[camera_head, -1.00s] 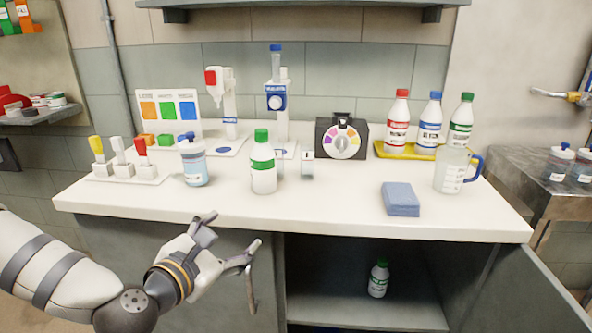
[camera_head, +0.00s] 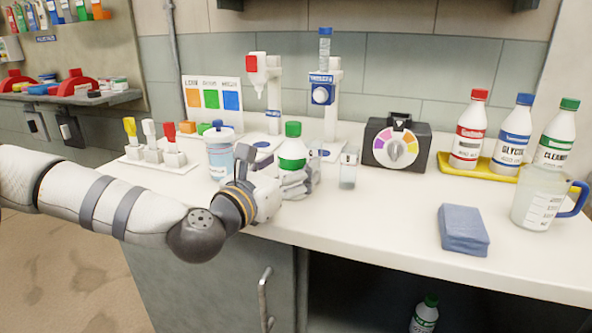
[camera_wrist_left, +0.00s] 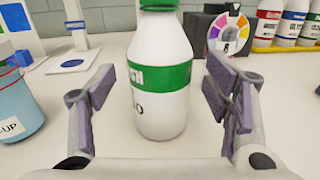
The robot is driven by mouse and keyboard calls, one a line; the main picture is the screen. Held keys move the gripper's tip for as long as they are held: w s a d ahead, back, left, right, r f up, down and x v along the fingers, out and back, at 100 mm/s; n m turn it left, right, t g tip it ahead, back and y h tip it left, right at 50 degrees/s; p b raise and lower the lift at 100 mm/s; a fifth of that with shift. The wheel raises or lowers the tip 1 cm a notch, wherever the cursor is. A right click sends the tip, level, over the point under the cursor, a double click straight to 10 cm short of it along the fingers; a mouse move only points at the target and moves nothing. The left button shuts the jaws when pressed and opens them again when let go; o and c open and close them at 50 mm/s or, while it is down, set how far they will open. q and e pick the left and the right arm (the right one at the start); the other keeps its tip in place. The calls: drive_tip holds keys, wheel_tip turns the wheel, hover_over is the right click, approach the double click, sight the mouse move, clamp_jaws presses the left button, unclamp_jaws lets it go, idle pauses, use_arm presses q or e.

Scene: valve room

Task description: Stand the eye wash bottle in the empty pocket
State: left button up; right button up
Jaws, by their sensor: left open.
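A white bottle with a green cap and green label band (camera_head: 292,150) stands upright on the white counter. In the left wrist view the bottle (camera_wrist_left: 161,98) stands between my two finger pads, with a gap on either side. Its label is only partly readable, ending in what looks like "SH". My left gripper (camera_head: 283,180) is open around the bottle's body and hides its lower part in the head view. A similar green-capped bottle (camera_head: 424,316) is in the open cabinet below, partly cut off. I cannot make out an empty pocket. My right gripper is not in view.
A blue-capped tub (camera_head: 220,157) stands close left of my gripper. A small clear container (camera_head: 348,170) and a black dial box (camera_head: 397,146) are to the right. A blue sponge (camera_head: 463,230), a measuring jug (camera_head: 538,200) and a yellow tray (camera_head: 480,168) holding bottles stand further right.

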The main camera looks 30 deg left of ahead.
use_arm(q)
drive_tip(key=shift+w+f, duration=0.1)
drive_tip(key=shift+w, duration=0.9)
drive_tip(key=c, duration=1.7)
